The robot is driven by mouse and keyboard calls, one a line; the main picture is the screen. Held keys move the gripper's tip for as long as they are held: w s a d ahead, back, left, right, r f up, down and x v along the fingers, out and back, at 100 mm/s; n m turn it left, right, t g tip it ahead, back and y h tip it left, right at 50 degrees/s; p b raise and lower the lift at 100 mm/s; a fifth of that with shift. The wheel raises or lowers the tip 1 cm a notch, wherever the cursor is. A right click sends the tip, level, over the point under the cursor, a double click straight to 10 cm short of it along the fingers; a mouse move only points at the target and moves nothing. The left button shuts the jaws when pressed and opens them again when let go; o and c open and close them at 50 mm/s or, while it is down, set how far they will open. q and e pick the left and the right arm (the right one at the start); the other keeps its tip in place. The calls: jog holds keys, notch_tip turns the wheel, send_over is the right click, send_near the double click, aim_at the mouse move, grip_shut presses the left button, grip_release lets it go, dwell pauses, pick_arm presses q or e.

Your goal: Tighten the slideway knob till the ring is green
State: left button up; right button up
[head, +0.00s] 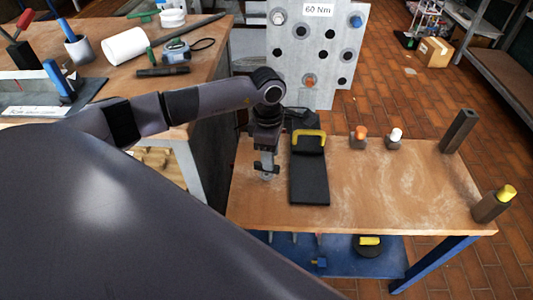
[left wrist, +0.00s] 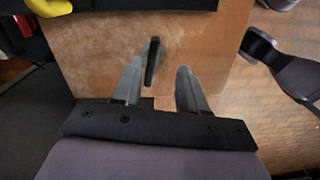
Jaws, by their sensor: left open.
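My left gripper (head: 267,172) is at the left part of the wooden table, pointing down. In the left wrist view its two fingers (left wrist: 160,75) are apart. A dark bar-shaped knob (left wrist: 152,62) lies near the left fingertip, in the gap between the fingers; I cannot tell whether a finger touches it. It looks like the slideway knob, and in the head view the gripper largely covers it. No coloured ring shows around it in either view. My right gripper is not identifiable in either view.
A black slab (head: 309,180) with a yellow handle (head: 310,136) lies just right of the gripper. Orange-topped (head: 361,131) and white-topped (head: 395,133) pieces and grey posts (head: 459,131) stand farther right. The table's front middle is bare. A bench (head: 215,50) with tools is at left.

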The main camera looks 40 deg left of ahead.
pick_arm(q)
jog(key=shift+w+a+r+y, duration=0.15)
jog(key=shift+a+y, duration=0.15)
jog(key=shift+a, duration=0.35)
jog(key=shift+a+f, duration=0.1)
jog(key=shift+f, duration=0.1)
notch_tip(320, 180, down, 4)
jog(key=b, duration=0.3)
notch_tip(320, 180, down, 3)
jog(key=shift+r+b, duration=0.2)
jog(key=shift+b, duration=0.85)
jog(key=shift+r, duration=0.2)
grip_shut()
